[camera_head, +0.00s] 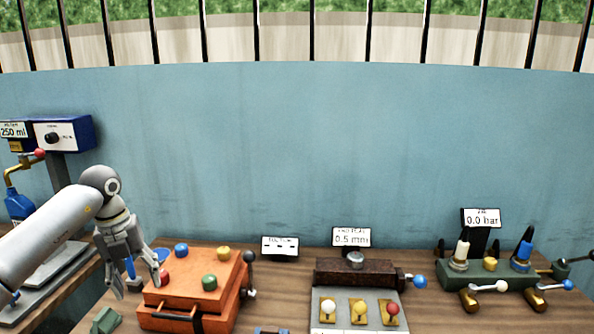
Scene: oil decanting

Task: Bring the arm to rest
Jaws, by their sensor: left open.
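My left arm comes in from the left edge. Its gripper (136,284) points down and is open, with its fingers just left of the orange box (185,318). I see nothing held between the fingers. I cannot tell whether a finger touches the box. The orange box has red, blue, yellow and green knobs on top, a front handle and a dark lever on its right side. My right gripper is not in view.
A blue dispenser (78,133) reading 250 ml and a blue bottle (18,205) stand at the left. A dark device (345,271) with coloured switches is at centre. A green valve block (487,274) reading 0.0 bar is at right. A blue wall (330,150) closes the back.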

